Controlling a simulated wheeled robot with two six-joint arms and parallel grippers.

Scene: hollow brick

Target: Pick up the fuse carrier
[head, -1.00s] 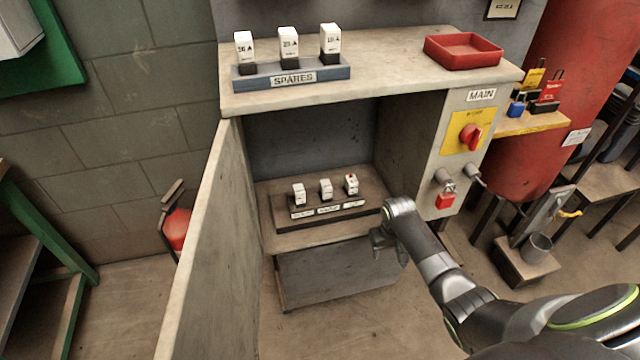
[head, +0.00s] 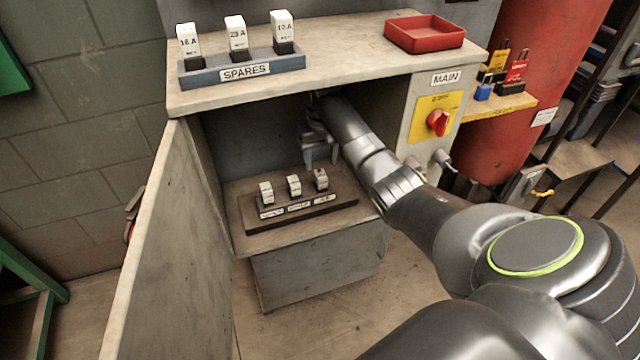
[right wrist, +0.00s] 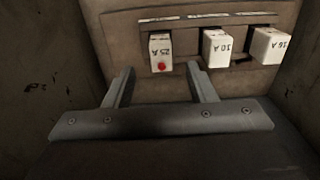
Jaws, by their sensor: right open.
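Three white fuse carriers stand in a dark holder (head: 300,211) inside the open cabinet. The rightmost fuse carrier (head: 321,179) has a red dot; in the right wrist view it (right wrist: 160,48) reads 25 A. The middle carrier (head: 294,186) reads 10 A in the right wrist view (right wrist: 217,47). The leftmost carrier (head: 266,193) reads 16 A there (right wrist: 270,46). My right gripper (head: 321,160) is inside the cabinet, open and empty, just above the red-dotted carrier. In the right wrist view its fingers (right wrist: 163,80) straddle that carrier's line, apart from it. My left gripper is not in view.
The cabinet top (head: 345,68) overhangs my right arm. It carries a blue spares rack (head: 200,76) and a red tray (head: 425,33). The open door (head: 165,235) bounds the left; the panel with the red main switch (head: 437,123) bounds the right.

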